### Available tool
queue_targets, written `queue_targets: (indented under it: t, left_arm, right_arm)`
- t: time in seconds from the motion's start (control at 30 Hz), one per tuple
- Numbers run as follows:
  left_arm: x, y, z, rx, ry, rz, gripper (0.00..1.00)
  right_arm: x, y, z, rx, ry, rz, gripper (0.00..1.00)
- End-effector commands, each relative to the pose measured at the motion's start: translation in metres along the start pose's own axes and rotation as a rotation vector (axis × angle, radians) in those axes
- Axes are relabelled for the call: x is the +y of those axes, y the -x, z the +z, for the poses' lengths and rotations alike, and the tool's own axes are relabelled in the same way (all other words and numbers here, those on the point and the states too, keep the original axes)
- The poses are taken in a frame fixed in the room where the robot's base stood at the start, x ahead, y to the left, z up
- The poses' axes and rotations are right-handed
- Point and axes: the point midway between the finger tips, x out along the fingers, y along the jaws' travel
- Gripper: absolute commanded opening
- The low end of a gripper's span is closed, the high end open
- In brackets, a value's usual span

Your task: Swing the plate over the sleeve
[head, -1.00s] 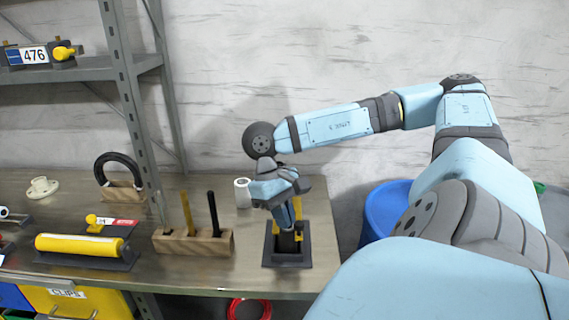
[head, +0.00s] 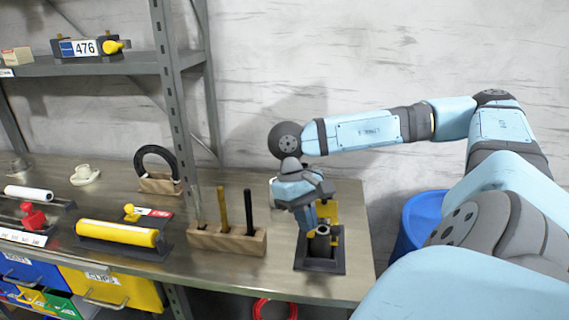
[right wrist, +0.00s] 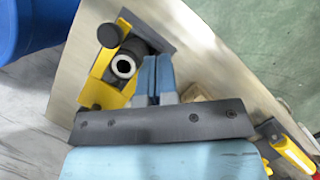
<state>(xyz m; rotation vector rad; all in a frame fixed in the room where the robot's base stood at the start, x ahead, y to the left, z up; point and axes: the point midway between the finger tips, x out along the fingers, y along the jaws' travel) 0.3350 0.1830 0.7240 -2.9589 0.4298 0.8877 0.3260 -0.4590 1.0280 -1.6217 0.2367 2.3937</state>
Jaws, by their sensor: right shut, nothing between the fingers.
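The sleeve (head: 321,244) is a dark upright tube with a pale ring-shaped mouth, standing on a dark square base near the bench's right end. In the right wrist view its open mouth (right wrist: 123,67) faces the camera, uncovered. The yellow plate (head: 328,210) stands behind the sleeve, partly hidden by my gripper. In the right wrist view the yellow plate (right wrist: 98,80) lies beside the sleeve, with dark round knobs near it. My right gripper (head: 310,226) points down just left of the sleeve, shut and empty. Its closed fingers (right wrist: 155,78) show beside the sleeve; contact is unclear. My left gripper is out of view.
A wooden block (head: 226,240) with upright rods stands left of the base. A yellow cylinder (head: 117,233) lies on a dark stand farther left. A shelf post (head: 178,100) rises from the bench. A blue bin (head: 420,222) stands off the bench's right end.

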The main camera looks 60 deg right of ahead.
Motion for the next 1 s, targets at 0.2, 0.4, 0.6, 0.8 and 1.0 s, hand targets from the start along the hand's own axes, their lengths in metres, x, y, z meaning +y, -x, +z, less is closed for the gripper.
queue_targets:
  t: [0.2,0.4,0.6,0.8,1.0]
  left_arm:
    - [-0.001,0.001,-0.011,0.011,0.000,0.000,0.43]
    - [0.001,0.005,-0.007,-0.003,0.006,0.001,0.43]
    - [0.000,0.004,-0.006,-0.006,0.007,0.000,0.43]
    - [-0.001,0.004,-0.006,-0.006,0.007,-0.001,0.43]
    - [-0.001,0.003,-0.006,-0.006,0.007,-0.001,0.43]
  right_arm:
    - [-0.016,0.050,0.004,0.005,0.002,-0.007,0.00]
    - [-0.024,0.083,0.007,0.004,0.001,-0.006,0.00]
    - [-0.027,0.096,0.009,0.002,-0.001,-0.002,0.00]
    - [-0.027,0.097,0.009,0.001,-0.002,-0.002,0.00]
    - [-0.027,0.097,0.009,0.001,-0.002,-0.002,0.00]
